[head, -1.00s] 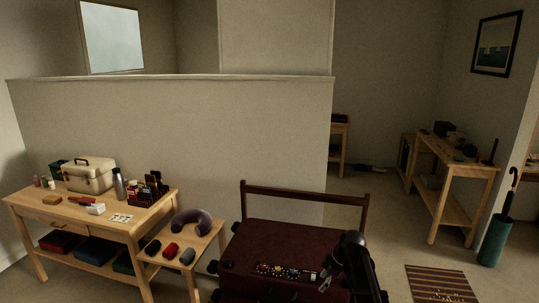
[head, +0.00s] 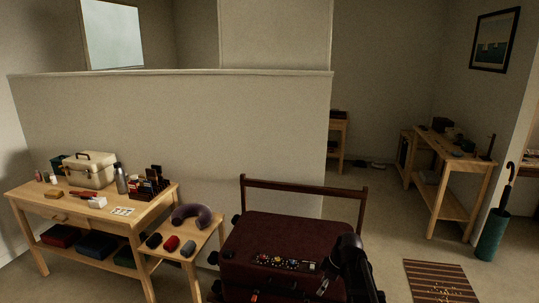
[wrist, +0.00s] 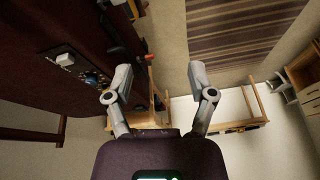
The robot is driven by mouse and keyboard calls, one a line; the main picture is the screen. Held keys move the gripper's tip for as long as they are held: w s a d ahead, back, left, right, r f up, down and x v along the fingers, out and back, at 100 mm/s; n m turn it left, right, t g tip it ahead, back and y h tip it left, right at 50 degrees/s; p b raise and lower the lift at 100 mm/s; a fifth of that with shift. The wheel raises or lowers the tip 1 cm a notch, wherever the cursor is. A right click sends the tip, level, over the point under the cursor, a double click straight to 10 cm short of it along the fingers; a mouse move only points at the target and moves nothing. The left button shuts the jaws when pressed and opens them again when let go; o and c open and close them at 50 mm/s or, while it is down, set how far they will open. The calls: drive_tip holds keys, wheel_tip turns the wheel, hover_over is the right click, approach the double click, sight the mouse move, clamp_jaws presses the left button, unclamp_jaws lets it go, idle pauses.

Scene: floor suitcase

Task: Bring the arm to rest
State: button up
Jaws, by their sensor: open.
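My gripper (wrist: 158,85) is open and empty in the wrist view, with its two grey fingers spread wide apart. In the head view my dark arm (head: 350,262) is at the lower middle, in front of the right part of a dark red suitcase (head: 262,238). The suitcase is closed and also fills the left of the wrist view (wrist: 45,85). Small dials and fittings show on its face. The fingers look apart from the suitcase. The arm's lower part is cut off by the frame edge.
A wooden table (head: 140,222) with a cream case (head: 90,170) and small items stands at left. A small side table (head: 205,240) holds a neck pillow (head: 192,214). A striped mat (head: 440,283) and a green umbrella stand (head: 491,235) are at right. Floor between them is clear.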

drive_tip(key=shift+s+f+m+h+b, duration=1.9)
drive_tip(key=shift+s+f+m+b, duration=2.6)
drive_tip(key=shift+s+m, duration=2.05)
wheel_tip(320, 180, up, 13)
drive_tip(key=p, duration=1.4)
drive_tip(key=shift+r+g+p, duration=0.15)
drive_tip(key=shift+g+p, duration=0.2)
drive_tip(key=shift+g, duration=0.05)
drive_tip(key=shift+w+a, duration=0.1)
drive_tip(key=shift+w, duration=0.1)
